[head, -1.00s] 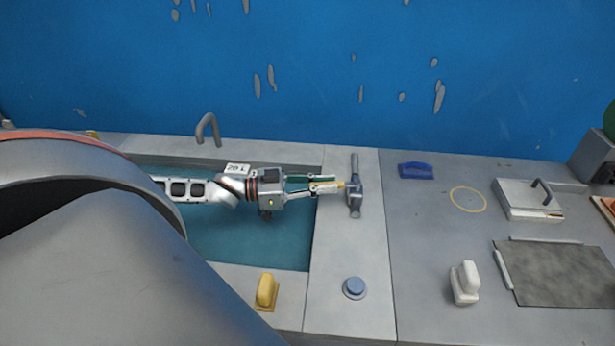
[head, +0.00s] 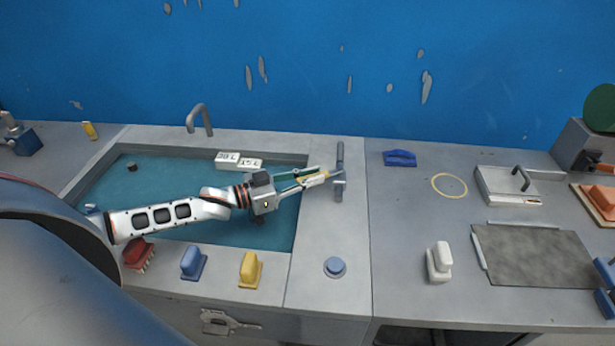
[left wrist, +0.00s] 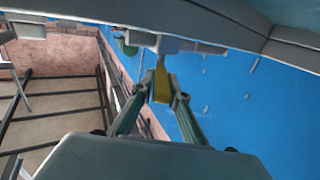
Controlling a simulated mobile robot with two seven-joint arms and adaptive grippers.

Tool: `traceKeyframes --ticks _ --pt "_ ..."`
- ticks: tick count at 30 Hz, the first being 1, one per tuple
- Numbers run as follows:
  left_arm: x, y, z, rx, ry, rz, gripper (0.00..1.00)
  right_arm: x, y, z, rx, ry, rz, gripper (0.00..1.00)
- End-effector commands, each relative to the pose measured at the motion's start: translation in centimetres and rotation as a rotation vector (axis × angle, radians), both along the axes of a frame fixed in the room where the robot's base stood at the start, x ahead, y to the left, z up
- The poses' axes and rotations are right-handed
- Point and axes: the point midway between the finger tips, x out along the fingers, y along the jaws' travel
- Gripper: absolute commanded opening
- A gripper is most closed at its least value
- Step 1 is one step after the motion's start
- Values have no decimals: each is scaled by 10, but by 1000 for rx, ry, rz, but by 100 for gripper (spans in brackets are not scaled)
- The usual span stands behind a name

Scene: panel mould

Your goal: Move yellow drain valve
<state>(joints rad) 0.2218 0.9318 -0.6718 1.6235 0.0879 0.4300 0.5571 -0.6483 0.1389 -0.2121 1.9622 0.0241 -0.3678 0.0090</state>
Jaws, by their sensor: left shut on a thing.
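My left gripper (head: 308,180) reaches from the left over the basin's right edge and is shut on a yellow handle, the drain valve (head: 318,179). The handle points left from an upright grey metal fitting (head: 340,156) on the counter strip right of the basin. In the left wrist view the two fingers close around the yellow part (left wrist: 161,82), with grey metal just beyond it. The fingers hide part of the handle. My right gripper is not in view.
The teal basin (head: 270,225) lies under my arm, with a grey tap (head: 201,119) behind. Red, blue and yellow brushes (head: 250,270) stand along its front. A white brush (head: 439,262) and grey plate (head: 530,255) lie right.

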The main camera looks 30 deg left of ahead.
Motion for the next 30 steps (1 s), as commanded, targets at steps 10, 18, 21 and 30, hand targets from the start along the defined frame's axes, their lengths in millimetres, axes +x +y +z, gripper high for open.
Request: traceKeyframes --ticks 10,18,21,30 --pt "1 -3 -3 0 3 5 0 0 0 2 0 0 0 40" --pt "1 -3 -3 0 4 5 0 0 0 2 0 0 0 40" --pt "1 -3 -3 0 4 5 17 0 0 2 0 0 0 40" --pt "2 -1 -2 0 1 8 32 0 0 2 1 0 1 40"
